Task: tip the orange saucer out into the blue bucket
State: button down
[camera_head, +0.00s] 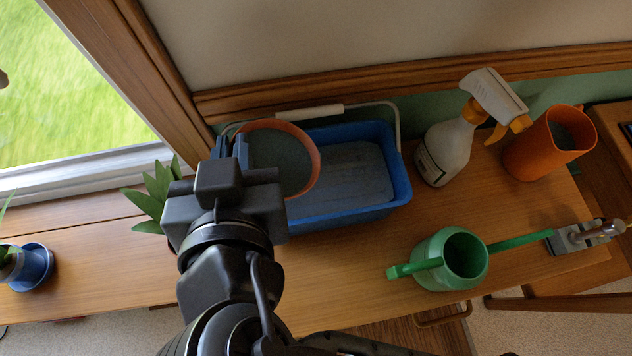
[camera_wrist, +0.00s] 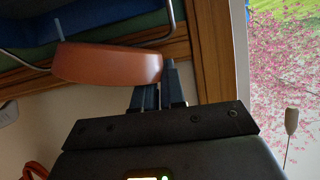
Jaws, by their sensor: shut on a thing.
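The orange saucer (camera_head: 315,165) is held over the left part of the blue bucket (camera_head: 398,170), with its grey inside facing the head camera. I cannot tell whether the grey is its contents or its floor. My gripper (camera_head: 236,148) is shut on the saucer's left edge. In the wrist view the saucer (camera_wrist: 107,63) shows side-on, its edge at the fingers of my gripper (camera_wrist: 165,78). The bucket is rectangular, has a grey surface inside and a wire handle with a white grip. Part of the bucket (camera_wrist: 28,22) shows in the wrist view. The saucer and arm hide its left end.
A white spray bottle (camera_head: 447,150) and an orange pot (camera_head: 532,150) stand right of the bucket. A green watering can (camera_head: 440,262) stands in front, its spout pointing right. A leafy plant (camera_head: 153,195) is by my wrist. A blue pot (camera_head: 30,268) stands far left.

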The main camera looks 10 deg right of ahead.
jog(key=shift+d+r+m+y, duration=0.3)
jog(key=shift+r+m, duration=0.2)
jog(key=shift+r, duration=0.1)
jog(key=shift+d+r+y, duration=0.15)
jog(key=shift+r+y, duration=0.15)
jog(key=shift+m, duration=0.3)
jog(key=shift+d+r, duration=0.25)
jog(key=shift+r, duration=0.05)
